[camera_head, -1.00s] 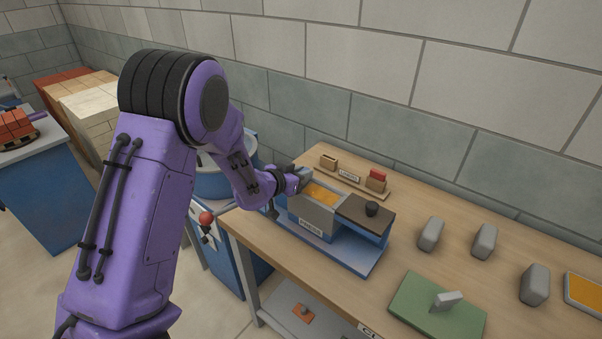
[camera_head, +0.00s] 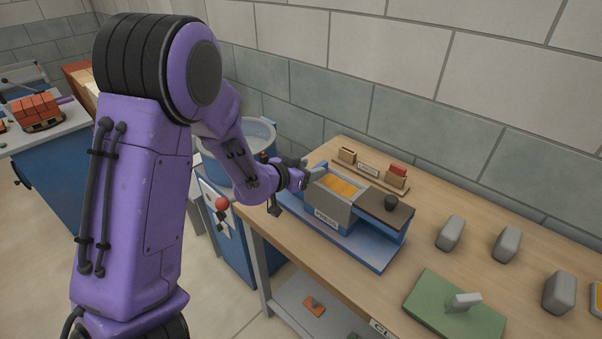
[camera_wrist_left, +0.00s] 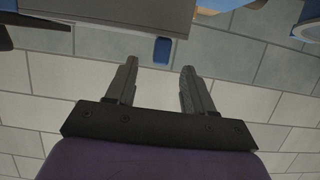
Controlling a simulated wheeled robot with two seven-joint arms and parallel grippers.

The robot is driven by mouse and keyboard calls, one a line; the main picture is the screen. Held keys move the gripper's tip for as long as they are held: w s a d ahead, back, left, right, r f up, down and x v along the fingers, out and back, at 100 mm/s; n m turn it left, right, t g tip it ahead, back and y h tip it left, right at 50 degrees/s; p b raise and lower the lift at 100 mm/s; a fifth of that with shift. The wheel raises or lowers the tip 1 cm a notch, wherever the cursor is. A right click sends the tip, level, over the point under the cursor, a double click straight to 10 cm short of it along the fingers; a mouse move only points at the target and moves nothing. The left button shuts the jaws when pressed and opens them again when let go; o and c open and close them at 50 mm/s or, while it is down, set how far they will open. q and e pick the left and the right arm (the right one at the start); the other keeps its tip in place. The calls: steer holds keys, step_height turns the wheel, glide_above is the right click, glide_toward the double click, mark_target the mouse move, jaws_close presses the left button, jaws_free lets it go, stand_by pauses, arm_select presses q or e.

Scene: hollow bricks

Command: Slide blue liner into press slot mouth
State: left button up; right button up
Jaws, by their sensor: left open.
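The press (camera_head: 326,212) is a grey box with orange clay inside, on a blue base, with a dark lid and black knob at its right. My left gripper (camera_head: 312,170) is at the press's left end, its fingers partly hidden. In the left wrist view the gripper (camera_wrist_left: 158,80) is open, with nothing between its fingertips. A small blue piece, apparently the blue liner (camera_wrist_left: 162,50), sticks out from the press's grey edge (camera_wrist_left: 110,14), just beyond the fingertips and apart from them. How deep it sits in the slot is hidden. The head view does not show it clearly.
A liner rack (camera_head: 368,171) with a tan and a red piece stands behind the press. Several grey blocks (camera_head: 450,233) and a green mat (camera_head: 440,308) lie to the right. A blue tub (camera_head: 255,140) stands behind my left arm.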

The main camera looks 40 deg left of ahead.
arm_select(q)
steer(key=v, duration=0.5)
steer(key=shift+s+r, duration=0.15)
steer(key=shift+s, duration=0.15)
